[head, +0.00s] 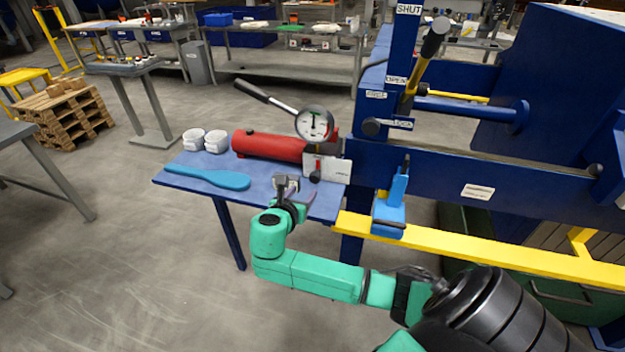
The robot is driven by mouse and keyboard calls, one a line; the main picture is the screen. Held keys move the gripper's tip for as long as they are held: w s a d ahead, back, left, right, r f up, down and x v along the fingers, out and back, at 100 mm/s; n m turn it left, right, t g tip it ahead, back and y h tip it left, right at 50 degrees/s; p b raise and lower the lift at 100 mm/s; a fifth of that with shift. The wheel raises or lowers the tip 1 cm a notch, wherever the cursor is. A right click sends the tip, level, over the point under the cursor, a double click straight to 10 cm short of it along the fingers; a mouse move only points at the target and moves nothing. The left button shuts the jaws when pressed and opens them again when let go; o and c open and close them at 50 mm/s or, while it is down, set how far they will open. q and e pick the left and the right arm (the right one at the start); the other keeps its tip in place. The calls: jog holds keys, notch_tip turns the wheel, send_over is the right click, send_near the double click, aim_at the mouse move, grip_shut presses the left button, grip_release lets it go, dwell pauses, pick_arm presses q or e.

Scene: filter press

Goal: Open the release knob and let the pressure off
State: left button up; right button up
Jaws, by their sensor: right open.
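A red hand pump (268,146) lies on a blue side table (318,206), with a round pressure gauge (314,124) above its right end. The gauge's reading is too small to tell. A white plate (333,169) faces me at that end. A small dark knob (315,175) with a red part above it sits in front of the plate and looks like the release knob. My right gripper (287,184) is open, just left of and slightly below the knob, apart from it. Nothing shows between its fingers. My left gripper is out of view.
The pump's long lever (265,98) slopes up to the left.

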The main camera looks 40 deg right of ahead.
aim_at(314, 179)
jog(key=x, duration=1.3)
jog(key=shift+w+f, duration=0.2)
jog(key=shift+f, duration=0.1)
grip_shut()
